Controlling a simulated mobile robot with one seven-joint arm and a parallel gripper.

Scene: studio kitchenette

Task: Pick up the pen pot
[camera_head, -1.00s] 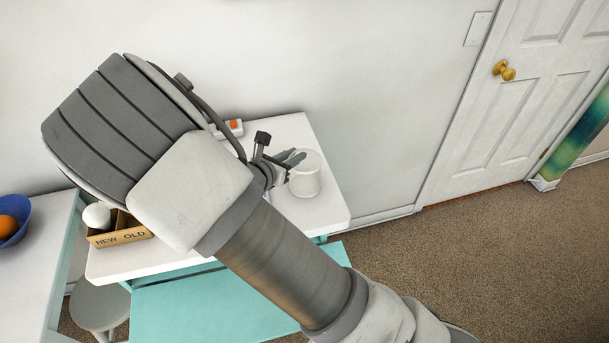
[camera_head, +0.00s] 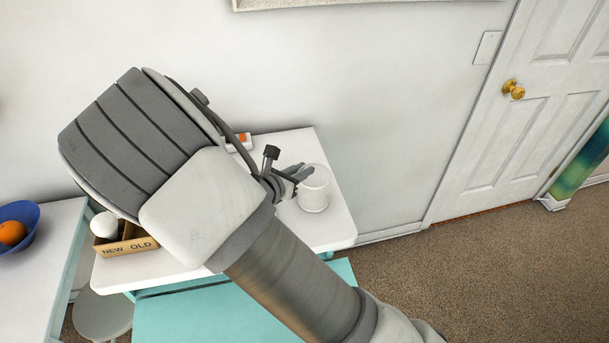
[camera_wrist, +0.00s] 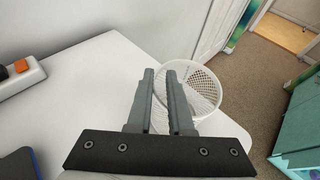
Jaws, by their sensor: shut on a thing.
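The pen pot (camera_head: 315,192) is a white mesh cup, upright at the right part of the white tabletop (camera_head: 336,232). In the wrist view the pen pot (camera_wrist: 205,92) shows its round open top, and it looks empty. My gripper (camera_head: 304,172) reaches it from the left. In the wrist view my gripper (camera_wrist: 160,72) has its two fingers close together at the near rim, shut on the pot's wall. The fingers hide part of the near wall. I cannot tell whether the pot's base touches the table.
A cardboard box marked NEW and OLD (camera_head: 128,247) with a white ball (camera_head: 104,225) stands at the left. A power strip (camera_wrist: 20,74) lies at the back. A blue bowl (camera_head: 28,215) holds an orange (camera_head: 12,233). The wall is close behind the table.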

